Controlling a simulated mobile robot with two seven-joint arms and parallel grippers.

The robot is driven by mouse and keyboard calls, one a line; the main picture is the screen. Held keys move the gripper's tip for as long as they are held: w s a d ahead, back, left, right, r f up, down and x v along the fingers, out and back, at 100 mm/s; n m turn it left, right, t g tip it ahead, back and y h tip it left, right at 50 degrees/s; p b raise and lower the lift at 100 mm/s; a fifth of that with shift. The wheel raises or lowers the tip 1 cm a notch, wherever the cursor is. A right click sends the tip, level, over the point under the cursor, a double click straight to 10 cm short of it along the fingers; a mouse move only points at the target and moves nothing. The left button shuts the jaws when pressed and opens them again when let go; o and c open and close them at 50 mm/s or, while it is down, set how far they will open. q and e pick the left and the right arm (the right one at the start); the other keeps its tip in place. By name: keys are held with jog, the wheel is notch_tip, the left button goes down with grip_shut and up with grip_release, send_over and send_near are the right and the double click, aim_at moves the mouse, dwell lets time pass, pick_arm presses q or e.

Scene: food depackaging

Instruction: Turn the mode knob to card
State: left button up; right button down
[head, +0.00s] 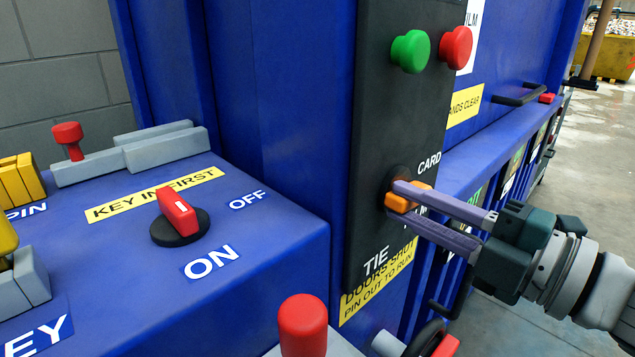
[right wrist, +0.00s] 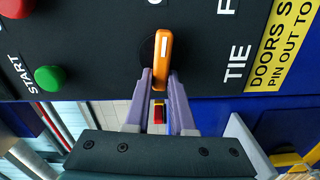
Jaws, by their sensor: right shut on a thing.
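The mode knob (head: 408,200) is an orange bar on a black panel, with CARD above right, TIE below left, and a label ending in M partly hidden by my gripper. In the right wrist view the knob (right wrist: 162,62) stands upright. Its white mark points to the top edge, toward a cut-off letter there. My right gripper (head: 397,204) reaches in from the right, with its purple fingers shut on the knob, one on each side. In the right wrist view the gripper (right wrist: 161,80) holds the knob's lower end. My left gripper is not in view.
Green (head: 410,52) and red (head: 456,48) buttons sit higher on the panel. A red ON/OFF key switch (head: 178,214) is on the blue box at left. A red-topped lever (head: 302,322) rises at the bottom. Open floor lies at the right.

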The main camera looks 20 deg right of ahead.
jog(key=shift+f+n, duration=0.1)
jog(key=shift+n, duration=0.6)
jog(key=c, duration=0.8)
grip_release()
jog(key=shift+o, duration=0.2)
jog(key=shift+s+f, duration=0.1)
jog(key=b+v, duration=0.1)
jog(key=v, duration=0.8)
jog(key=shift+s+d, duration=0.2)
jog(key=shift+s, duration=0.15)
